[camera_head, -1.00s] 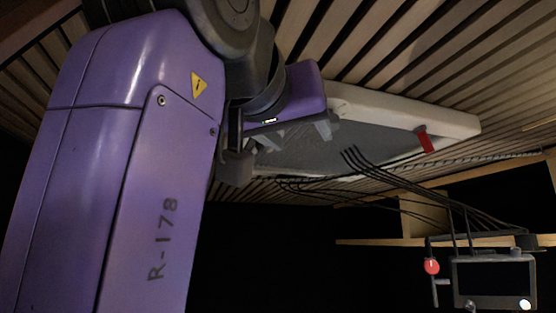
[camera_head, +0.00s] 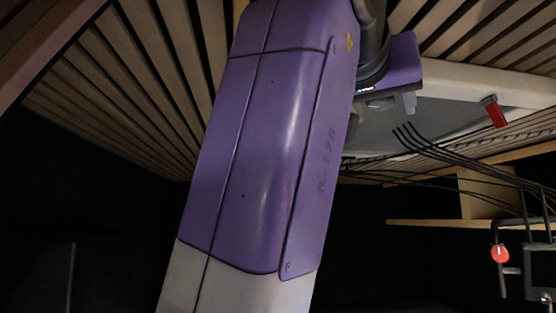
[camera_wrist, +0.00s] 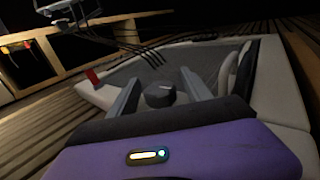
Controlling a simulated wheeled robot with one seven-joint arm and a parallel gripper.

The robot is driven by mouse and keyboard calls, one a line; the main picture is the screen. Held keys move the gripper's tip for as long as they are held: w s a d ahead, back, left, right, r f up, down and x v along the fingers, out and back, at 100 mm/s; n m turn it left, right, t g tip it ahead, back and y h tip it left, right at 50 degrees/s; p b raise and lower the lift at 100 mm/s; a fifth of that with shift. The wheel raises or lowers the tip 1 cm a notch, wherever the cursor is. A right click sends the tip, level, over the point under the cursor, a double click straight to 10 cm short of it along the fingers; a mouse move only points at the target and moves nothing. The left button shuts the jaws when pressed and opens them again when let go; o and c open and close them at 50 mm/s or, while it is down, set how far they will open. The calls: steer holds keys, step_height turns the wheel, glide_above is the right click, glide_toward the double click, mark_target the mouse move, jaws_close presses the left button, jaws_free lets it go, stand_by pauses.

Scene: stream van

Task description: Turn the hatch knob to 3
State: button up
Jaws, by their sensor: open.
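The hatch is a grey panel in a pale frame (camera_head: 455,85) on the slatted ceiling. It also shows in the wrist view, with its pale frame (camera_wrist: 275,88) at the right. The knob (camera_wrist: 159,94) is a dark, round knob with a small pale mark on top, on the grey panel. My gripper (camera_wrist: 160,76) is open, with one finger on each side of the knob in the wrist view. I cannot tell whether they touch it. In the head view one fingertip of my gripper (camera_head: 409,103) shows below the hatch; my arm hides the knob and the other finger.
A red tab (camera_head: 495,112) sits on the hatch frame's edge, also seen in the wrist view (camera_wrist: 92,76). Black cables (camera_head: 440,148) hang beside the hatch. A wooden shelf (camera_head: 470,224) and a dark monitor (camera_head: 541,270) with a red ball beside it are at the right.

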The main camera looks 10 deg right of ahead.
steer(key=shift+w+d, duration=0.4)
steer(key=shift+w, duration=0.15)
jaws_close()
